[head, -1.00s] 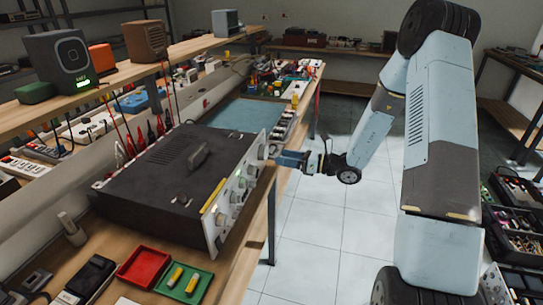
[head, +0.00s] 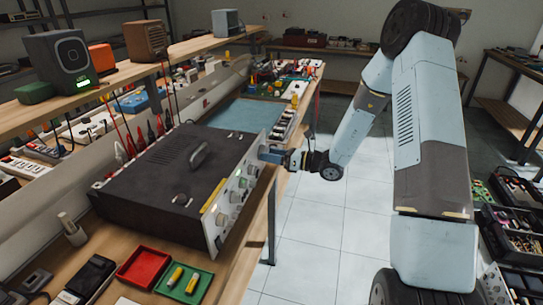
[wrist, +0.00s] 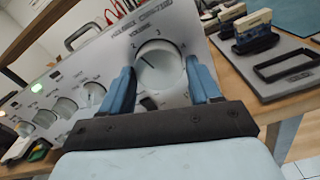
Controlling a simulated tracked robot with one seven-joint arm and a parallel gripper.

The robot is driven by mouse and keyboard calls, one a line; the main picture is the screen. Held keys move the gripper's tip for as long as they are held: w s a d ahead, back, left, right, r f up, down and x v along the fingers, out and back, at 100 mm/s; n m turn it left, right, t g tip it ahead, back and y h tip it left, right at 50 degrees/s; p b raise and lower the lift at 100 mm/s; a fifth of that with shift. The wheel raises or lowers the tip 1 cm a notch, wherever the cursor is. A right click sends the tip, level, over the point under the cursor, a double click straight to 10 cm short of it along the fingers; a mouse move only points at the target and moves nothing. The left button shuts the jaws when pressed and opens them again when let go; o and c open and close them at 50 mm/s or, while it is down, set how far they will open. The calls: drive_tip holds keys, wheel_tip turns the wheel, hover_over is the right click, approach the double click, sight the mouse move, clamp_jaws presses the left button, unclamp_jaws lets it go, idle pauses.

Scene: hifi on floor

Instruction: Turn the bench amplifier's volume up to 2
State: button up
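The bench amplifier (head: 165,185) is a dark box with a pale front panel facing right. In the wrist view its panel (wrist: 105,60) carries a large round white volume knob (wrist: 158,66), with the word VOLUME above it and numerals around it. I cannot clearly read where its pointer stands. My gripper (wrist: 160,64) is open, with one blue fingertip on each side of this knob. Whether either finger touches it I cannot tell. In the head view my gripper (head: 270,154) is at the far end of the panel and hides the volume knob.
Smaller knobs (wrist: 65,107) and lit indicators run along the panel. Red and green trays (head: 184,281) lie in front of the amplifier. A blue mat (head: 240,114) and small parts lie beyond it. The tiled floor right of the bench is open.

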drive_tip(key=c, duration=0.6)
drive_tip(key=shift+d+n, duration=0.1)
drive_tip(key=shift+n, duration=0.9)
drive_tip(key=shift+c, duration=0.2)
drive_tip(key=o, duration=1.1)
drive_tip(key=shift+c, duration=0.2)
drive_tip(key=v, duration=1.3)
drive_tip(key=shift+d, duration=0.35)
drive_tip(key=shift+s, duration=0.1)
